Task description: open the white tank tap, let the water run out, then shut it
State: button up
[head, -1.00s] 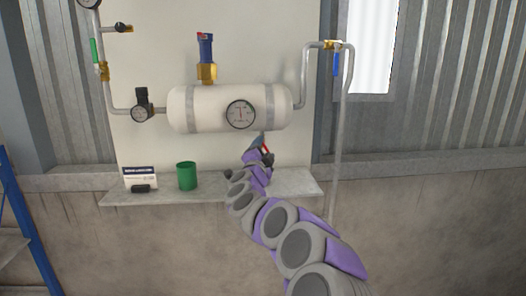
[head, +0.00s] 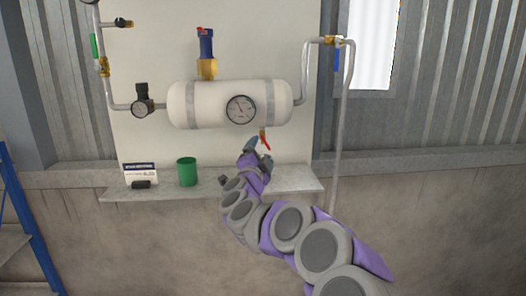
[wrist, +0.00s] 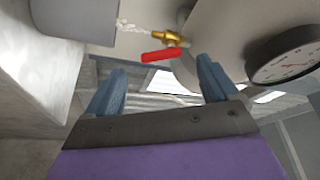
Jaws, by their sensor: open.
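The white tank (head: 215,115) is mounted on the wall panel. In the wrist view the red lever (wrist: 165,55) lies beside the brass tap body (wrist: 172,37). White flecks (wrist: 133,26), which look like running water, come from the tap's end. My gripper (head: 258,153) is just below the tap, fingers spread. In the wrist view my gripper (wrist: 160,75) is open and empty, with the lever beyond the fingertips, apart from them.
A dial gauge (head: 240,109) is on the tank front; it also shows in the wrist view (wrist: 287,57). A shelf (head: 205,190) below holds a green cup (head: 187,172), a small card (head: 139,172) and a dark object. A blue-handled valve (head: 336,60) is at right.

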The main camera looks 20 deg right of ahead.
jog(key=v, duration=1.2)
jog(key=shift+f+b, duration=0.15)
jog(key=shift+b, duration=0.25)
jog(key=shift+a, duration=0.1)
